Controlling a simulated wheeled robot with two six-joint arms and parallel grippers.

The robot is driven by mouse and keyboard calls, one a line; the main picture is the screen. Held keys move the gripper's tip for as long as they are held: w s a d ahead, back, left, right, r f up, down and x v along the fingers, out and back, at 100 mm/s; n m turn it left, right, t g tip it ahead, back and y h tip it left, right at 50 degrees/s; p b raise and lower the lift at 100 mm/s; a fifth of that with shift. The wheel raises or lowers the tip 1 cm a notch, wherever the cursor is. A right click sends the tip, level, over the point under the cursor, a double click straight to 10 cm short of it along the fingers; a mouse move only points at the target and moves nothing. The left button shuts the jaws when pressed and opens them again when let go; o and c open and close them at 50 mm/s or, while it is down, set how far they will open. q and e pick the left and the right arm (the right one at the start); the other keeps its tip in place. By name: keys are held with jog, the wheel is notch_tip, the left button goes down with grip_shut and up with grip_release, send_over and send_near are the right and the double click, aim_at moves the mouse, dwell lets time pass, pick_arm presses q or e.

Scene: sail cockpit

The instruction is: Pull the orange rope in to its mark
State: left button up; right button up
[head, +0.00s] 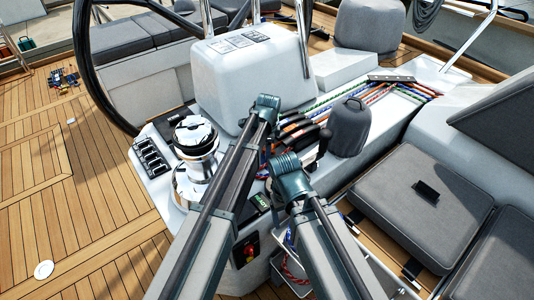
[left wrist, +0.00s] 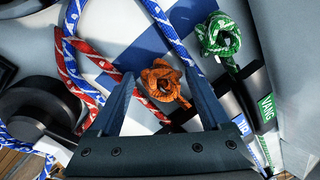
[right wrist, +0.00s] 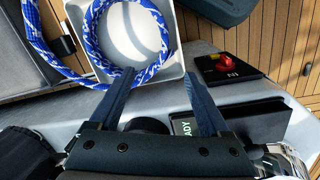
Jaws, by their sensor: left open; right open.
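The end of the orange rope (left wrist: 162,82) is a bunched knot in the left wrist view. It lies between the spread fingers of my left gripper (left wrist: 159,75), which is open. I cannot tell whether a finger touches it. In the head view the left arm ends near the rope clutches (head: 304,132), and its fingers are hidden there. My right gripper (right wrist: 163,76) is open and empty, above the pale deck edge in the right wrist view. Colored ropes (head: 330,97) run back from the clutches; I cannot make out a mark on the orange one.
A silver winch (head: 194,160) stands left of the clutches. A green knotted rope (left wrist: 219,38) and a red rope (left wrist: 92,60) are close to the orange knot. A bin (right wrist: 181,24) holds a coiled blue rope (right wrist: 160,58). A red button (right wrist: 219,61) sits on a black panel.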

pick_arm(q)
jog(key=shift+f, duration=0.1)
grip_shut()
dwell(0.4)
